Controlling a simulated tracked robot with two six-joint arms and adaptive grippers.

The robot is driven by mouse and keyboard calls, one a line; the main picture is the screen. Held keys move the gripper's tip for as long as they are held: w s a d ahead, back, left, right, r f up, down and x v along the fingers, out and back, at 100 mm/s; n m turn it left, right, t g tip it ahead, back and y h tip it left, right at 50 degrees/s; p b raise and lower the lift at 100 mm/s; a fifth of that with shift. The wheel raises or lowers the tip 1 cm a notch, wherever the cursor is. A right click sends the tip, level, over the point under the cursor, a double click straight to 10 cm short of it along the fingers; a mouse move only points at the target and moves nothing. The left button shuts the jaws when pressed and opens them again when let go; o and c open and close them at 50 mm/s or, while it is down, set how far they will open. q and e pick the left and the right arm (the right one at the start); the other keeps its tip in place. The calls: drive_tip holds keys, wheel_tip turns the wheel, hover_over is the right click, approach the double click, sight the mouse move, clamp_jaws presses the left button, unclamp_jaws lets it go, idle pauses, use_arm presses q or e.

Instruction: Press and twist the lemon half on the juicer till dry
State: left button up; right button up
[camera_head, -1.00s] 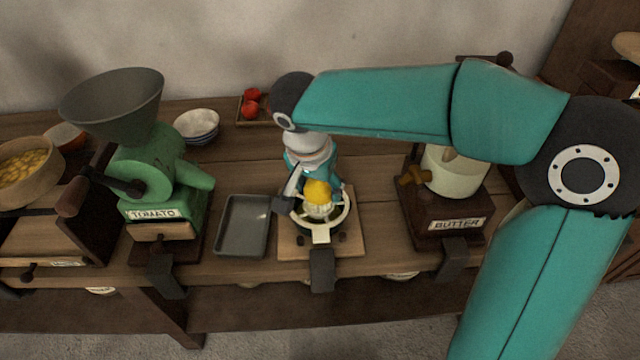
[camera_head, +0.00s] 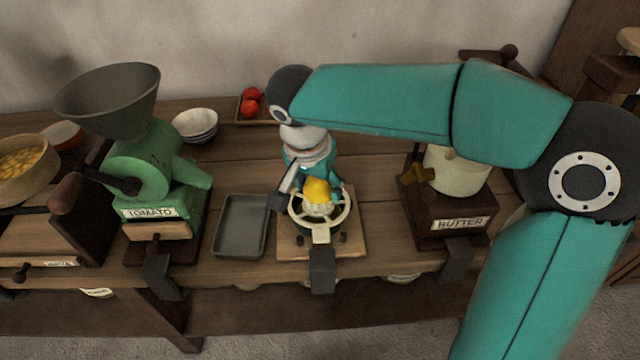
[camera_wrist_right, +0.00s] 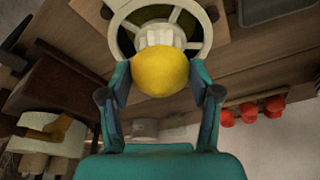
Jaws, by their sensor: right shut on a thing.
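The yellow lemon half (camera_head: 316,191) sits on top of the pale ribbed cone of the juicer (camera_head: 321,234), which stands on a wooden base board. My right gripper (camera_head: 308,182) reaches down over it from behind, its teal fingers at the lemon's sides. In the right wrist view, the lemon half (camera_wrist_right: 160,73) is held between the two fingers of my right gripper (camera_wrist_right: 162,85), with the white cone (camera_wrist_right: 160,35) and the round ring (camera_wrist_right: 120,38) of the juicer beyond it. The cone's tip is hidden under the lemon. My left gripper is not in view.
A grey tray (camera_head: 241,226) lies just left of the juicer. A green tomato mill (camera_head: 150,170) stands further left, and a brown butter churn box (camera_head: 450,205) stands to the right. White bowls (camera_head: 195,125) and red tomatoes in a tray (camera_head: 250,108) are behind.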

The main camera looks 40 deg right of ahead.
drive_tip(key=shift+f, duration=0.15)
drive_tip(key=shift+s+n+y, duration=0.1)
drive_tip(key=shift+n+y, duration=0.2)
drive_tip(key=shift+n, duration=0.8)
drive_tip(key=n+t, duration=0.1)
drive_tip(key=n, duration=0.3)
drive_tip(key=shift+y, duration=0.4)
drive_tip(key=shift+f+m+h+b, duration=0.15)
drive_tip(key=shift+m+h+b, duration=0.25)
drive_tip(key=shift+m, duration=0.5)
drive_tip(key=m+g, duration=0.1)
drive_tip(key=m, duration=0.3)
drive_tip(key=shift+f+m+b, duration=0.1)
drive_tip(key=shift+m+b, duration=0.25)
drive_tip(key=shift+m, duration=0.05)
drive_tip(key=n, duration=0.3)
drive_tip(key=shift+s, duration=0.1)
drive_tip(key=n+t, duration=0.1)
drive_tip(key=n, duration=0.2)
drive_tip(key=shift+a+n+y, duration=0.1)
drive_tip(key=shift+n+y, duration=0.3)
drive_tip(key=shift+w, duration=0.2)
